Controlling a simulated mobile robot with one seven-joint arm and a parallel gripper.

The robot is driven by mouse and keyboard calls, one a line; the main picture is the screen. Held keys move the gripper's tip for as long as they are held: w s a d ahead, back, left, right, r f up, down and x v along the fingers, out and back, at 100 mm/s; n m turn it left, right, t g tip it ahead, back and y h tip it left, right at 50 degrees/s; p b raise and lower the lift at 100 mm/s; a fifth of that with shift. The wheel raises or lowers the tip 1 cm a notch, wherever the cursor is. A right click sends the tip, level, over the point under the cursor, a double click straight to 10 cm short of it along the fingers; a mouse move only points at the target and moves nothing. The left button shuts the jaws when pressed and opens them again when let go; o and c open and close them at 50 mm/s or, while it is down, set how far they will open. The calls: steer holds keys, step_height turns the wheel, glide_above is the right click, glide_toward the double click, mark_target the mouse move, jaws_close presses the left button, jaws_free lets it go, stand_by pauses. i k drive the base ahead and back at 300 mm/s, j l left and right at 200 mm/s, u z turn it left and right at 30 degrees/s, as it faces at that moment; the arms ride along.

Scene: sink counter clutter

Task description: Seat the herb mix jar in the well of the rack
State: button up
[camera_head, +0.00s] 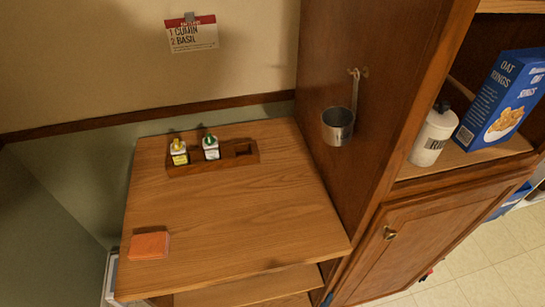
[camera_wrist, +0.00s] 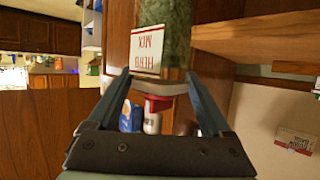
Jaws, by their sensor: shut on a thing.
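My gripper (camera_wrist: 159,76) shows only in the wrist view, where its two dark fingers are shut on the herb mix jar (camera_wrist: 178,20). The jar is clear with green contents and a white label with red letters, upside down in this view. The wooden rack (camera_head: 213,164) lies at the back of the counter in the head view. A yellow-capped jar (camera_head: 179,153) and a green-capped jar (camera_head: 211,149) stand in its left and middle parts. The right well (camera_head: 242,150) looks empty. The rack cannot be made out in the wrist view.
An orange sponge (camera_head: 149,245) lies at the counter's front left. A metal cup (camera_head: 338,124) hangs on the cabinet side, right of the rack. A card (camera_head: 191,35) on the wall reads cumin, basil. The middle of the counter (camera_head: 225,210) is clear.

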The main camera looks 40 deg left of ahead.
mark_target(244, 156)
steer(key=u, duration=1.35)
steer(key=k, duration=0.05)
